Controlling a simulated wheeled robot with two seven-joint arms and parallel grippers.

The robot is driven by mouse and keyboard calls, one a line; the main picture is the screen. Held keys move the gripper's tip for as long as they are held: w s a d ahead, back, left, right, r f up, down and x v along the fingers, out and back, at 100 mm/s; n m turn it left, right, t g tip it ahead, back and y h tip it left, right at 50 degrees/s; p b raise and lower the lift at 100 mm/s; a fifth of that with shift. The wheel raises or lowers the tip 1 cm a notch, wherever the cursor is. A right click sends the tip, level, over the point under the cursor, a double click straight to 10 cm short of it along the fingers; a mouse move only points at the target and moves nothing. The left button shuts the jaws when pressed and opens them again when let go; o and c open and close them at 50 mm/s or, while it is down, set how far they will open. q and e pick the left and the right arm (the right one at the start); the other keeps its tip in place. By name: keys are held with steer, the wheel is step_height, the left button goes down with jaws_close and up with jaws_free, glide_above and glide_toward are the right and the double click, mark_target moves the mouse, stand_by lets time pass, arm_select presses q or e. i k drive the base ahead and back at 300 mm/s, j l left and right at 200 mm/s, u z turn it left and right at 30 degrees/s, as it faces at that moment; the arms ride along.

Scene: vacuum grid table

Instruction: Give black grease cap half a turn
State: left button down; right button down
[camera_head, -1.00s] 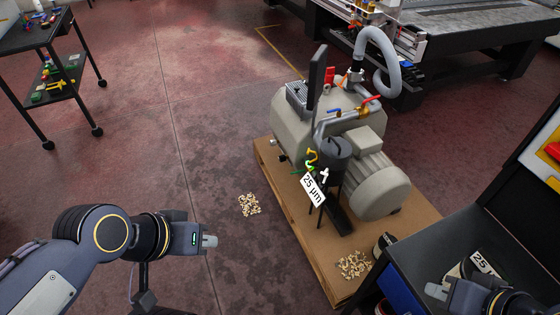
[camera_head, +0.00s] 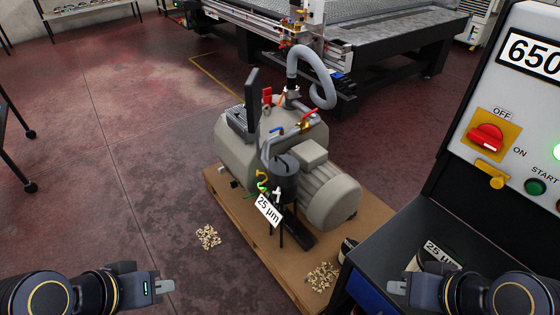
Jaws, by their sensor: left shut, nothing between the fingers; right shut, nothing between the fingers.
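I cannot make out a black grease cap for certain. The pump (camera_head: 235,148), a grey-beige machine with a ribbed motor (camera_head: 333,200), stands on a brown pallet (camera_head: 222,190) in the middle. A dark cylindrical canister (camera_head: 286,178) stands upright at its front, with a "25 µm" tag (camera_head: 268,211) by it. My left gripper (camera_head: 168,286) is shut and empty at the lower left, over the floor and apart from the pump. My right gripper (camera_head: 393,287) is shut and empty at the lower right, by the dark bench.
A control panel (camera_head: 505,85) with a red OFF/ON switch (camera_head: 487,138) and a green button (camera_head: 536,187) rises at the right. A dark bench (camera_head: 378,255) holds a "25 µm" container (camera_head: 440,256). Pale chips (camera_head: 208,237) lie on the floor. Open floor lies left of the pallet.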

mark_target(233, 184)
steer(key=i+j+z, duration=0.15)
steer(key=i+j, duration=0.35)
steer(key=i+j+z, duration=0.2)
steer(key=i+j, duration=0.3)
steer(key=i+j+z, duration=0.15)
steer(key=i+j, duration=0.3)
steer(key=j, duration=0.2)
